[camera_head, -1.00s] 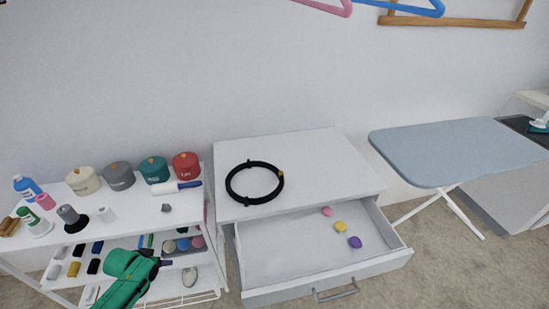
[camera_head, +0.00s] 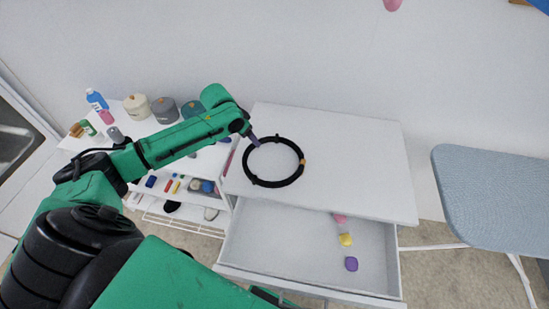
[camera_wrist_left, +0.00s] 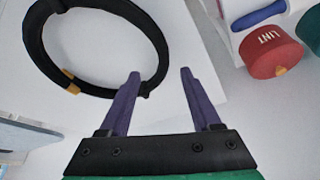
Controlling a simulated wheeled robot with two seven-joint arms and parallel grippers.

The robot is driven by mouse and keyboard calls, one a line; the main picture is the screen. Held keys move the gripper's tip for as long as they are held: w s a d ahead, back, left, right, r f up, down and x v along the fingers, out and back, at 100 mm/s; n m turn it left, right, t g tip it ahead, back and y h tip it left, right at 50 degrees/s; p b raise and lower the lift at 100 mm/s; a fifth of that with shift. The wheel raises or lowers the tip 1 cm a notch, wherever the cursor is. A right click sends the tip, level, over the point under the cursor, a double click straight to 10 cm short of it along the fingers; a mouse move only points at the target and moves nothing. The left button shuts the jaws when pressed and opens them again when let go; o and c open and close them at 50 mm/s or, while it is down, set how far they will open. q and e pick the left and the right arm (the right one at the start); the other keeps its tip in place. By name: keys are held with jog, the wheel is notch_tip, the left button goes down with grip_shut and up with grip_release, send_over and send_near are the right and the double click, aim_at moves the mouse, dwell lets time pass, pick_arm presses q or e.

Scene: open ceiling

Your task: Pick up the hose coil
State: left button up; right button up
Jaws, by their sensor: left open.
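The hose coil (camera_head: 251,174) is a black ring with a small orange-yellow tab, lying flat on the white dresser top (camera_head: 345,150). It also shows in the left wrist view (camera_wrist_left: 43,62), at the upper left. My left gripper (camera_head: 256,143) reaches in from the left and is at the coil's upper left edge. My right gripper is not in view.
The dresser's drawer (camera_head: 290,235) is open, with pink, yellow and purple small objects inside. A white shelf cart with round tins, including a grey one (camera_head: 165,110), stands left. A red LINT tin (camera_wrist_left: 270,52) shows in the wrist view. An ironing board (camera_head: 495,190) stands right.

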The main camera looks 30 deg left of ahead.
pick_arm(q)
jog(key=x, duration=0.5)
jog(key=shift+a+f+p, duration=0.15)
jog(key=shift+a+p, duration=0.1)
jog(key=shift+p, duration=0.05)
grip_shut()
dwell(1.0)
